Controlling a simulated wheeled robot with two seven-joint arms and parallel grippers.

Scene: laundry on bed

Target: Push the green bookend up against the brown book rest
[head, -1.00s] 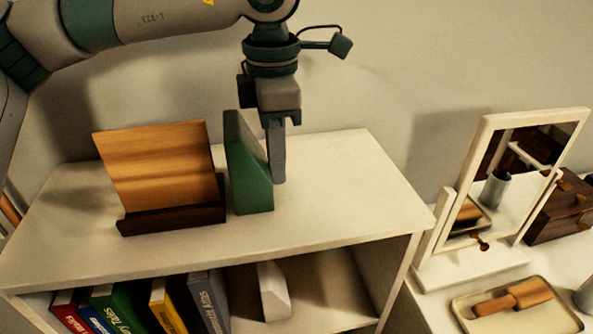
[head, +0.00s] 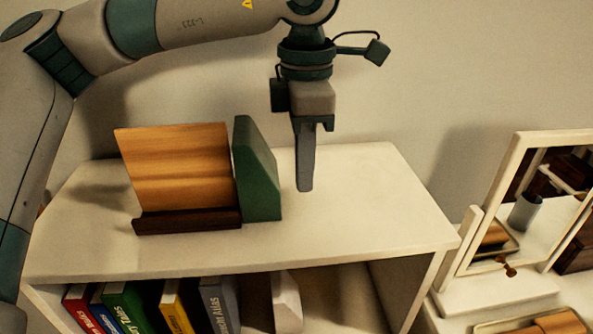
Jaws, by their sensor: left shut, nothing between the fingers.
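The brown book rest (head: 180,170) stands on the white shelf top, with a tan back panel and a dark ledge at its foot. The green bookend (head: 259,175) stands upright at the right end of the book rest. No gap shows between them from this angle. My left gripper (head: 305,190) is shut and empty, its fingers pointing down just right of the bookend. A narrow gap of shelf and wall shows between the fingers and the bookend. My right gripper is not in view.
The white shelf top (head: 370,205) is clear to the right. Several books (head: 170,305) and a white bookend (head: 286,302) stand in the compartment below. A framed mirror (head: 540,200) stands on a surface at the right.

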